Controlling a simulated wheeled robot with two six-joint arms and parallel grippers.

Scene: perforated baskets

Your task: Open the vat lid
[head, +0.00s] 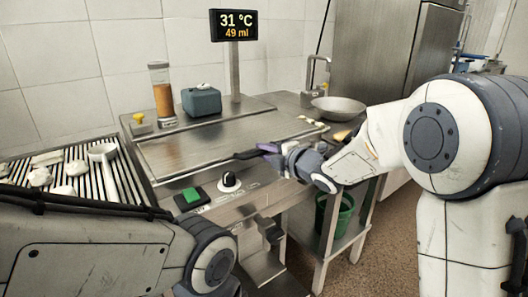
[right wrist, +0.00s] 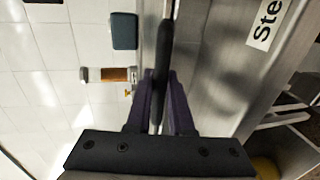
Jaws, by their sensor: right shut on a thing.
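The vat's steel lid (head: 195,148) lies across the top of the steel counter unit in the head view. It looks nearly flat; I cannot tell whether its front edge is raised. A black bar handle (head: 246,155) runs at the lid's front right. My right gripper (head: 268,148) is shut on this handle at its right end. In the right wrist view the dark handle (right wrist: 166,45) passes between the purple fingers of my right gripper (right wrist: 160,88). My left arm crosses the lower left of the head view, and its gripper is out of sight.
A green button (head: 191,196) and a black knob (head: 230,181) sit on the front panel. A blue-grey box (head: 201,101) and an orange-filled container (head: 162,95) stand behind the lid. A metal bowl (head: 338,108) is at right. A slatted tray (head: 75,170) is at left.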

